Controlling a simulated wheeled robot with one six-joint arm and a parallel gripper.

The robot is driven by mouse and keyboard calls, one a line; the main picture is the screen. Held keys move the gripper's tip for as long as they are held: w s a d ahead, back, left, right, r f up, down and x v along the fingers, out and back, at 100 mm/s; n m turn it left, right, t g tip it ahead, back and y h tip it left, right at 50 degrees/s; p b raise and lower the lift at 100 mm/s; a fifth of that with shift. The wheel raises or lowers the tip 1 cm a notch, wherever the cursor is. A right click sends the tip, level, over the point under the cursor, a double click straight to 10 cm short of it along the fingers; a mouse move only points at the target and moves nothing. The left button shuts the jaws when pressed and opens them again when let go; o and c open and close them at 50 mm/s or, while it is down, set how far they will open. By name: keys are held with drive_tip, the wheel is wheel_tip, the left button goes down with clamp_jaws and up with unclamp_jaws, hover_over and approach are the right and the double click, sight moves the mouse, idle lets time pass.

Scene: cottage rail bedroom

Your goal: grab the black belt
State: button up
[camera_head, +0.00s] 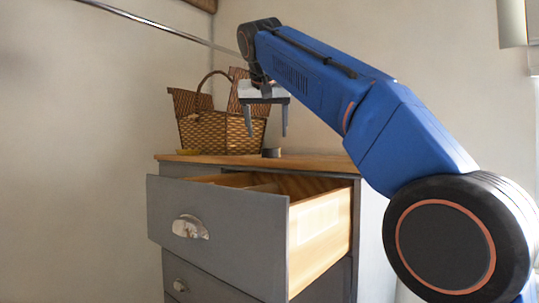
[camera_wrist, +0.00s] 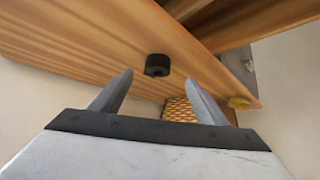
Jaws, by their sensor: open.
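In the wrist view the dark coil (camera_wrist: 157,65) lies on the wood just beyond and between my fingertips. My gripper (camera_head: 265,132) is open and empty, pointing down above the dresser top, with the coil below and close to its right finger in the head view. The open fingers also show in the wrist view (camera_wrist: 160,78). A gap remains between the fingers and the coil.
A wicker basket (camera_head: 222,130) stands behind on the dresser top (camera_head: 315,162). A small yellow object (camera_head: 188,152) lies at the left; it also shows in the wrist view (camera_wrist: 240,102). The top drawer (camera_head: 165,210) is pulled open in front. A metal rail (camera_head: 165,28) crosses above.

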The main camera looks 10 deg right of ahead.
sight(270, 153)
drive_tip(key=shift+w+d+r+x, duration=0.1)
drive_tip(key=shift+x, duration=1.2)
drive_tip(key=shift+w+d+r+x, duration=0.1)
drive_tip(key=shift+x, duration=1.2)
drive_tip(key=shift+d+r+x, duration=0.1)
drive_tip(key=shift+x, duration=1.2)
drive_tip(key=c, duration=1.3)
drive_tip(key=shift+c, duration=0.2)
